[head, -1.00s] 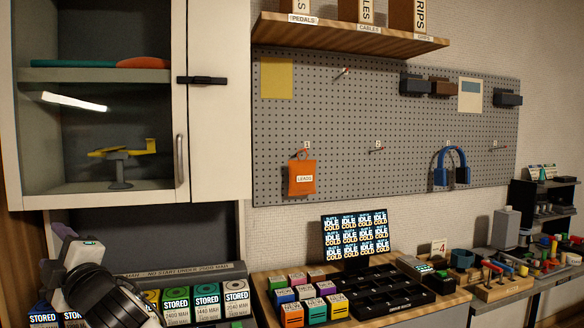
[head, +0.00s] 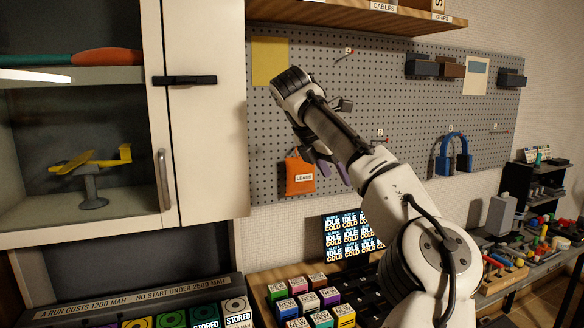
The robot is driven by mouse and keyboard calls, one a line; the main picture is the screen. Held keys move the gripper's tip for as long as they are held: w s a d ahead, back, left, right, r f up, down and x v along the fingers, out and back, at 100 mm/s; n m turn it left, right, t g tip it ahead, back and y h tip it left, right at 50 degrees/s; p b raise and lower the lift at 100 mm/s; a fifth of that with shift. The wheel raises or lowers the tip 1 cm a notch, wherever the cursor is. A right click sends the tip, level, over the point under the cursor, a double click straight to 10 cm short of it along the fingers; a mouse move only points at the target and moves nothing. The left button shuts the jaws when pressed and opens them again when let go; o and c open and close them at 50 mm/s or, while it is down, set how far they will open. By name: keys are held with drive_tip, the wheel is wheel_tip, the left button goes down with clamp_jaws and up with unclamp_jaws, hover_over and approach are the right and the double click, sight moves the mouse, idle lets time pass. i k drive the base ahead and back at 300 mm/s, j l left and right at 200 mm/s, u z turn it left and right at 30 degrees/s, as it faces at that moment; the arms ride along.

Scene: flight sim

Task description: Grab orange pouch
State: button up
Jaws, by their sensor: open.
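The orange pouch (head: 300,176), with a white label reading LEADS, hangs from a hook on the grey pegboard (head: 400,115), left of its middle in the head view. My arm reaches up from the lower right, in front of the pegboard. My gripper (head: 327,165) points down, just right of the pouch and close to its upper right edge in the picture. The jaws are open and empty. The arm hides part of the gripper, and I cannot tell whether a finger touches the pouch.
A cabinet (head: 205,140) with a yellow model plane (head: 92,160) stands at left. A wooden shelf (head: 350,14) runs above. Battery blocks (head: 310,303) and a display (head: 345,233) sit below.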

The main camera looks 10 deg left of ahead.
sight(301, 175)
drive_tip(key=i+j, duration=0.9)
